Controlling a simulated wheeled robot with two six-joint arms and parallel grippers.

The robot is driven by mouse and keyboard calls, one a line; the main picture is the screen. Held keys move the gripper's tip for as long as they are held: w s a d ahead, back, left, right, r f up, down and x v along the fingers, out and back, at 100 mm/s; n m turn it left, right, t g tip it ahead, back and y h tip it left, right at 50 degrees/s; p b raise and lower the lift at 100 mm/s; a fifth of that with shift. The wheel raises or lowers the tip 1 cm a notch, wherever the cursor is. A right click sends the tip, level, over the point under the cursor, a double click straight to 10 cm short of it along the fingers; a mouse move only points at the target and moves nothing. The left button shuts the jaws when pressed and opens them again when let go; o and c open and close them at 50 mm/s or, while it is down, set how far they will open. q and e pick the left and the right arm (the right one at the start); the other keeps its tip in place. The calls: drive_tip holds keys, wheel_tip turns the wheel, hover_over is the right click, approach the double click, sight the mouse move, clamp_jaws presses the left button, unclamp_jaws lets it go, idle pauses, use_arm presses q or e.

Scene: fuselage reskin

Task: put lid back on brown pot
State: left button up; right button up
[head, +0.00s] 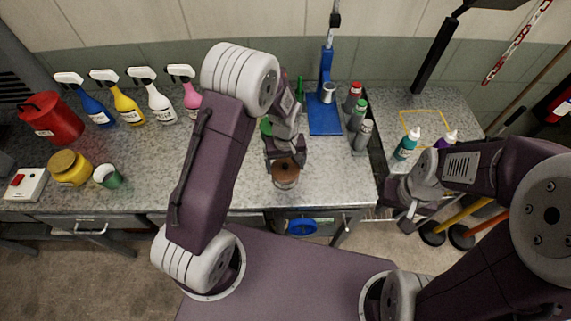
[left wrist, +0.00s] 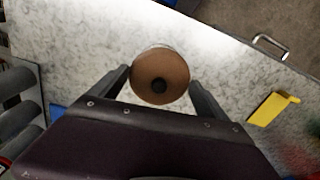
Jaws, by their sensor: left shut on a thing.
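A pale rim shows around part of the lid in the wrist view. I cannot tell whether the lid is fully seated. My right gripper (head: 408,214) is at the right, away from the pot; its finger gap is unclear.
A blue stand (head: 325,115) and capped bottles (head: 359,117) stand behind and right. A gap separates the right-hand counter.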

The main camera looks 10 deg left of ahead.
use_arm(q)
drive_tip(key=shift+f, duration=0.1)
idle(0.5)
drive_tip(key=o, duration=1.2)
drive_tip(key=shift+c, duration=0.2)
drive_tip(key=shift+r+p, duration=3.15)
drive_tip(key=shift+r, duration=0.4)
drive_tip(key=shift+c, duration=0.3)
